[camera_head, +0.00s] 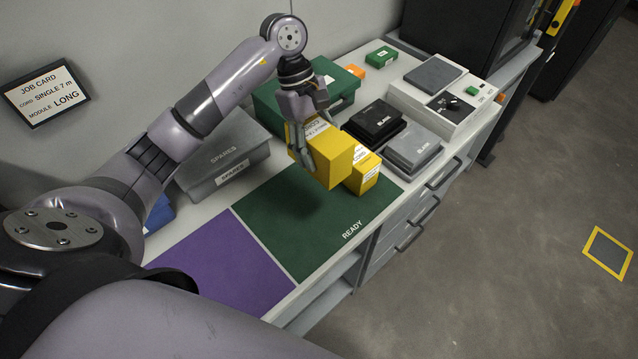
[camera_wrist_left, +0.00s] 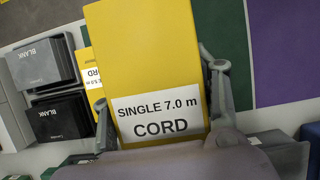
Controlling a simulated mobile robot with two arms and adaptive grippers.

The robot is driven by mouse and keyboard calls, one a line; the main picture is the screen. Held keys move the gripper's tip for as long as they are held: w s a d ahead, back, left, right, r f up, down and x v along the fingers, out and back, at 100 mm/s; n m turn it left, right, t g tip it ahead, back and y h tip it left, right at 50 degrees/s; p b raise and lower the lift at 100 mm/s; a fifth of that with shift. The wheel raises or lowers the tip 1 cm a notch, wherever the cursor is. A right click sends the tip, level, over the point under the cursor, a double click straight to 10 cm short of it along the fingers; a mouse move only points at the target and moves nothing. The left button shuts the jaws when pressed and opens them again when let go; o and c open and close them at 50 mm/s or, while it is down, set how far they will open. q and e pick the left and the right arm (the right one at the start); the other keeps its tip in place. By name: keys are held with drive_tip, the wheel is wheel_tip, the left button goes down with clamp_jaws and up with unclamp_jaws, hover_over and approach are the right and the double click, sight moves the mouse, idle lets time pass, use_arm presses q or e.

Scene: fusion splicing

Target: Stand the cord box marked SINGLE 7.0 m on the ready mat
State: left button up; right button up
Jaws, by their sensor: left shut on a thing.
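My left gripper (camera_head: 311,135) is shut on a yellow cord box (camera_head: 332,165), one finger on each side. In the left wrist view the held box (camera_wrist_left: 145,50) carries a white label reading SINGLE 7.0 m CORD. The box hangs over the back part of the green ready mat (camera_head: 300,232), with a dark shadow under it; whether it touches the mat is unclear. A second yellow cord box (camera_head: 366,176) stands close behind it to the right, also seen in the left wrist view (camera_wrist_left: 93,78); its length marking is too small to read. My right gripper is not in view.
A purple mat (camera_head: 222,265) adjoins the ready mat on the left. The front of the ready mat is clear.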

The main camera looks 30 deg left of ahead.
use_arm(q)
wheel_tip(320, 180, down, 13)
drive_tip(key=p, duration=0.3)
drive_tip(key=shift+r, duration=0.15)
drive_tip(key=shift+f, duration=0.3)
drive_tip(key=shift+f, duration=0.15)
drive_tip(key=o, duration=1.4)
drive_tip(key=shift+o, duration=0.8)
